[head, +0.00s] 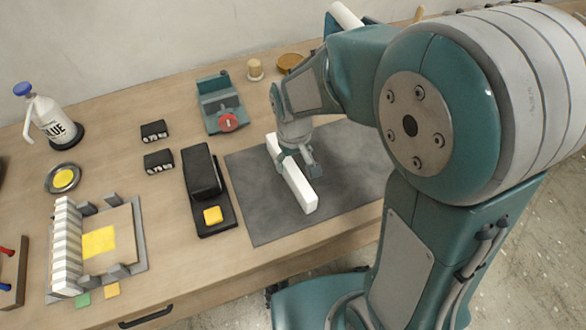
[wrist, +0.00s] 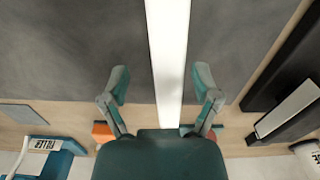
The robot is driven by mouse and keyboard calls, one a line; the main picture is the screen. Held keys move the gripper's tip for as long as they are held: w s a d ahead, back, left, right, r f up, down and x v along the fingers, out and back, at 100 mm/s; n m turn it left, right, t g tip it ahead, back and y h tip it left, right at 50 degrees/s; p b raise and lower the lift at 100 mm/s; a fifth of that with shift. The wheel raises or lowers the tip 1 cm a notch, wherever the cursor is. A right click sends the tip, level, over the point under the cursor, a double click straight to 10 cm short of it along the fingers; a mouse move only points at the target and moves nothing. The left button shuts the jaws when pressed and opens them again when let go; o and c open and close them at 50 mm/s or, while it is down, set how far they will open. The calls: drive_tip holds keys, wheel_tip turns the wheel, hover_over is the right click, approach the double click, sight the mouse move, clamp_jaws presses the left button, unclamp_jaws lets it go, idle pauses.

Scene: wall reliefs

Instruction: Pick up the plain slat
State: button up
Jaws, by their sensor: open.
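The plain slat is a long white bar (head: 298,186) lying on the dark grey mat (head: 250,215) in the head view. In the wrist view the slat (wrist: 168,55) runs from the top edge down to between the fingers. My gripper (head: 298,166) is above the slat, and its fingers hide part of it. In the wrist view my gripper (wrist: 160,82) is open, with one finger on each side of the slat and a gap on both sides. The slat's end beyond the gripper body is hidden in the wrist view.
A black sanding block (head: 203,172) on a black base with a yellow pad stands left of the mat. A teal vise (head: 220,103) with a red knob stands behind. A frame of white slats (head: 66,245), small black boxes (head: 158,161) and a glue bottle (head: 50,118) are further left.

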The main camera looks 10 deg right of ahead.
sight(287, 164)
drive_tip(key=shift+a+f, duration=0.25)
drive_tip(key=shift+f, duration=1)
drive_tip(key=shift+a+f, duration=0.25)
drive_tip(key=shift+a, duration=0.2)
drive_tip(key=shift+d, duration=0.4)
clamp_jaws()
